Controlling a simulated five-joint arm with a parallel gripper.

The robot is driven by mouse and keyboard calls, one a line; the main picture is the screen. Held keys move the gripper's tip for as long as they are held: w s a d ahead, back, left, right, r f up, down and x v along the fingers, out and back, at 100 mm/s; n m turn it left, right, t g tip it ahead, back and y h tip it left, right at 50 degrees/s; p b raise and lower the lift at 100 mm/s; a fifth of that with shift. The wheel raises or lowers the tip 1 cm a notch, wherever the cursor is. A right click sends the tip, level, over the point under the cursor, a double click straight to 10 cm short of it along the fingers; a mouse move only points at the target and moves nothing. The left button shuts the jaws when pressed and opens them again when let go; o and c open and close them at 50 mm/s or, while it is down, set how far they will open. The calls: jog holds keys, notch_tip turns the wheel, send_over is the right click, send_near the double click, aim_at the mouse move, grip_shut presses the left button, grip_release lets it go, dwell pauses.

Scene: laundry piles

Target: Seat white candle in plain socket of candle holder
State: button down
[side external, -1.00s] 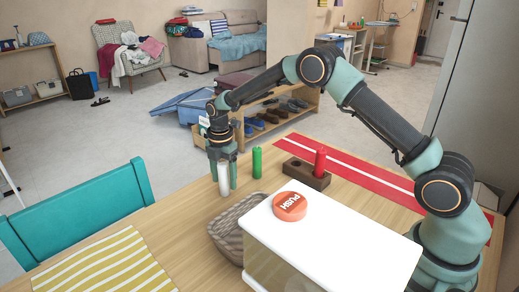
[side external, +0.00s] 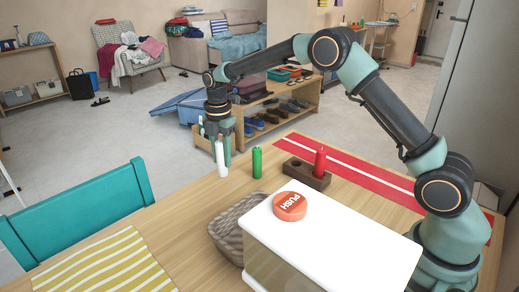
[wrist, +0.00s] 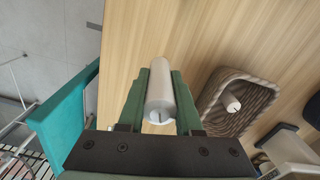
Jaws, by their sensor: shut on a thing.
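My gripper (side external: 222,147) is shut on the white candle (side external: 221,160), which hangs upright below it at the far left part of the table. In the wrist view the white candle (wrist: 160,88) lies between the two green fingers (wrist: 160,75). The dark wooden candle holder (side external: 306,175) is to the right of my gripper, apart from it. A red candle (side external: 320,162) stands in the holder's right part. The holder's left part shows no candle; its socket details are too small to tell. A green candle (side external: 257,162) stands upright on the table between gripper and holder.
A woven basket (side external: 228,238) is in front; in the wrist view the basket (wrist: 208,103) contains a white cylinder (wrist: 231,103). A red striped runner (side external: 370,183) lies behind.

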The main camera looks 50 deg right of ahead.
notch_tip(320, 180, up, 12)
jog(key=shift+f, duration=0.2)
jog(key=shift+d+r, duration=0.1)
jog(key=shift+r, duration=0.2)
jog(key=s+d+r, duration=0.2)
jog(key=d, duration=0.8)
send_over(306, 173)
jog(key=w+d, duration=0.2)
jog(key=w, duration=0.4)
jog(key=shift+n, duration=0.3)
jog(key=f, duration=1.9)
jog(key=shift+s+d+f, duration=0.25)
jog(key=shift+s+f, duration=0.05)
jog(key=shift+f, duration=0.15)
jog(key=c, duration=0.6)
grip_release()
